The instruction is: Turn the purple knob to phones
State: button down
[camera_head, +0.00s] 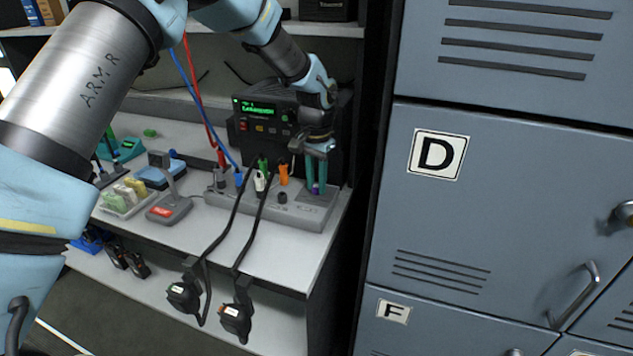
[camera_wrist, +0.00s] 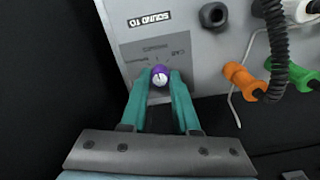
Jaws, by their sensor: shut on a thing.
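The purple knob (camera_wrist: 160,76) sits on a grey panel (camera_wrist: 190,22) in the wrist view, with a white cap marked by a short dark line. Printed words stand around it, upside down or tilted in this view, and are too small to read surely. My gripper (camera_wrist: 159,82) has its teal fingers on both sides of the knob, shut on it. In the head view my gripper (camera_head: 316,178) reaches down to the right end of the grey panel box (camera_head: 300,212). There the fingers mostly hide the knob.
Orange (camera_wrist: 243,80) and green plugs (camera_wrist: 285,75), black cables and a black socket (camera_wrist: 213,14) are beside the knob. A black radio unit (camera_head: 262,122) with a green display stands behind. Blue lockers (camera_head: 480,220) stand close on the right.

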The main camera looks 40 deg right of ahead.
aim_at(316, 185)
jog(key=shift+m, duration=0.7)
jog(key=shift+r, duration=0.1)
jog(key=c, duration=0.6)
grip_release()
jog(key=shift+c, duration=0.2)
notch_tip(316, 185, up, 11)
jog(key=b, duration=0.2)
